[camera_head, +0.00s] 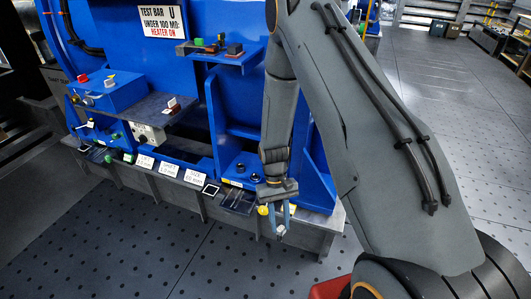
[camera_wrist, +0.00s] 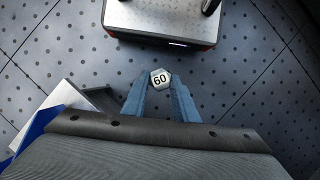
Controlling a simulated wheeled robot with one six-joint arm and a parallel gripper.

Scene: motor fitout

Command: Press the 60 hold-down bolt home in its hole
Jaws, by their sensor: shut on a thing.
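My gripper (camera_head: 282,222) is shut on the 60 hold-down bolt (camera_wrist: 160,79), whose pale hexagonal head with a black "60" faces the wrist camera between the two blue-grey fingers. In the head view the bolt (camera_head: 281,231) is a small pale shape at the fingertips, in front of the grey base rail of the blue machine. The bolt's shank is hidden in the wrist view. Two dark round spots (camera_head: 248,169) show on the machine's blue foot, up and left of my gripper; I cannot tell whether they are holes or bolt heads. No hole shows under the held bolt.
The blue machine (camera_head: 230,110) rises behind my gripper, with a shelf (camera_head: 219,50) and a control box (camera_head: 103,92). White labels (camera_head: 194,177) line its grey base rail (camera_head: 180,198). A yellow knob (camera_head: 263,210) is just left of my gripper. The dotted floor (camera_head: 120,240) in front is clear.

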